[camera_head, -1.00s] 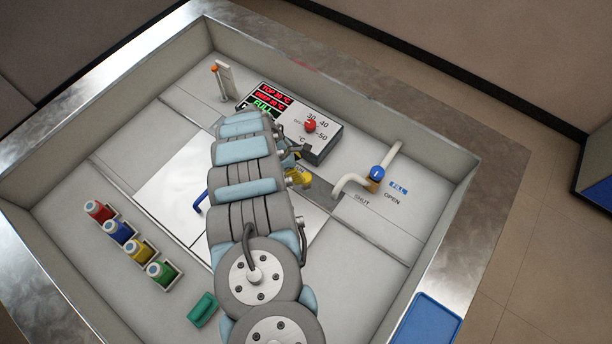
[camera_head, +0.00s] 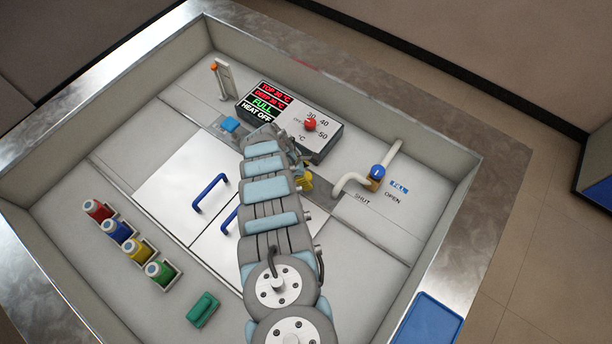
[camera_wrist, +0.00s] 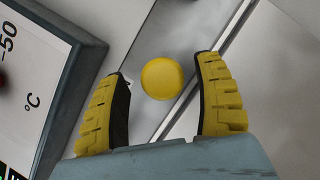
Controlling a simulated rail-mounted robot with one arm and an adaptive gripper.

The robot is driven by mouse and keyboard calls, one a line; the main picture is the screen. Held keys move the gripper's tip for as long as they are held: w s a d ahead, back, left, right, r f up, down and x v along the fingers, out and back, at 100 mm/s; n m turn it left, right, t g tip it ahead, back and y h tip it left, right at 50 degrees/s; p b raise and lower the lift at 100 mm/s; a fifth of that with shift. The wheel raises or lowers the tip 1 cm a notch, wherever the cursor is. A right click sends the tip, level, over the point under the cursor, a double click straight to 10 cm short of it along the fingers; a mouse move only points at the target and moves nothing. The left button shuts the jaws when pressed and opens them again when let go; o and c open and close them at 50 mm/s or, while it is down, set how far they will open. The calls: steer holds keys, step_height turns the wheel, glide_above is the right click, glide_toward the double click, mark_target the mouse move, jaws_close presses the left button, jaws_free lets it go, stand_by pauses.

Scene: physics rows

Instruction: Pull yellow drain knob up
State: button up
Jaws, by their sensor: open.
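The yellow drain knob (camera_wrist: 162,79) shows as a round yellow disc in the wrist view. It lies between and slightly beyond the fingertips of my gripper (camera_wrist: 165,80), with clear space on both sides. My gripper is open, with yellow pads on its fingers, and holds nothing. In the head view a bit of yellow (camera_head: 307,180) shows at the right edge of my arm; I cannot tell whether it is the knob or a finger pad. My arm hides most of the gripper there.
The control box (camera_head: 290,122) with a display and red dial (camera_head: 310,125) stands close beside my gripper. A pipe with a blue valve knob (camera_head: 377,172) is to the right. Blue handles (camera_head: 211,193) rise from white panels at left. Coloured bottles and a green block (camera_head: 202,309) lie nearer.

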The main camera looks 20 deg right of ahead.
steer(key=shift+s+f, duration=0.1)
steer(key=shift+f, duration=0.15)
jaws_close()
stand_by(0.3)
step_height(320, 180, up, 5)
steer(key=p, duration=0.3)
steer(key=shift+f+p, duration=0.2)
steer(key=shift+p, duration=0.15)
jaws_free()
steer(key=shift+d, duration=0.1)
steer(key=shift+f, duration=0.1)
